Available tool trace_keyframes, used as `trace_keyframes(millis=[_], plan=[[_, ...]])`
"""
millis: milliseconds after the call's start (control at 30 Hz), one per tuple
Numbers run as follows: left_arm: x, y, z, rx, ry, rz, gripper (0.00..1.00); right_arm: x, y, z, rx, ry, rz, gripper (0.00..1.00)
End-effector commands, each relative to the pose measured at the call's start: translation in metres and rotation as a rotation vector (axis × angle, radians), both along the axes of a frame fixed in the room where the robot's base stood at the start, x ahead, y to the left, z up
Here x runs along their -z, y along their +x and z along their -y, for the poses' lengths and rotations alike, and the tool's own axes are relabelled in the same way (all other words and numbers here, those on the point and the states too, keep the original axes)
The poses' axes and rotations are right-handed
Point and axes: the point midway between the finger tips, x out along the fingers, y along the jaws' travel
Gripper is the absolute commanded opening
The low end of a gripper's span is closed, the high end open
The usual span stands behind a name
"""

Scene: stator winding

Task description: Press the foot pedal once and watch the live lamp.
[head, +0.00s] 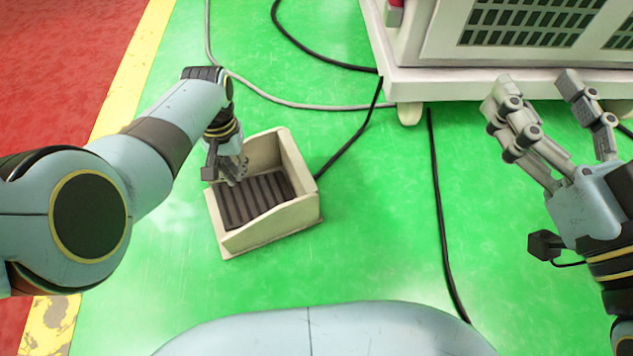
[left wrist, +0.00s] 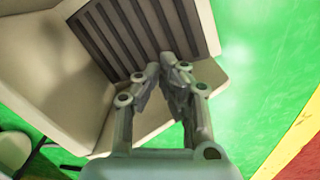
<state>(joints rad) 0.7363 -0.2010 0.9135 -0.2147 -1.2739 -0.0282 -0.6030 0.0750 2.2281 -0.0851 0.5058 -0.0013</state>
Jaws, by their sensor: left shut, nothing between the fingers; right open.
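The foot pedal is a cream, box-like housing (head: 292,219) with a dark ribbed tread (head: 258,200) inside. It stands on the green floor left of centre in the head view. My left gripper (head: 236,182) is shut and empty, pointing down over the upper left part of the pedal. In the left wrist view its fingertips (left wrist: 167,60) are together near the lower edge of the ribbed tread (left wrist: 145,28). I cannot tell whether they touch it. My right gripper (head: 535,92) is open and empty, at the right in front of the machine. I cannot make out the live lamp.
A cream machine cabinet (head: 440,85) with dark grilles stands on feet at the top right. A black cable (head: 350,143) runs from the pedal towards it. Other cables lie on the green floor. A yellow line (head: 128,62) and red floor (head: 60,60) lie to the left.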

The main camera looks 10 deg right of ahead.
Motion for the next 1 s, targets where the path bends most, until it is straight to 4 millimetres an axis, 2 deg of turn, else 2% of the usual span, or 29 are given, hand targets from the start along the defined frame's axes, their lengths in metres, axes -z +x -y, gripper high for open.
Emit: trace_keyframes(millis=[200, 400, 1000], plan=[[-0.041, 0.003, 0.001, -0.001, -0.002, 0.001, 0.00, 0.000, 0.000, 0.000, 0.000, 0.000, 0.000, 0.61], [-0.065, 0.006, 0.002, 0.000, -0.001, 0.001, 0.00, 0.000, 0.000, 0.000, 0.000, 0.000, 0.000, 0.61], [-0.070, 0.006, 0.001, 0.000, -0.001, -0.001, 0.00, 0.000, 0.000, 0.000, 0.000, 0.000, 0.000, 0.61]])
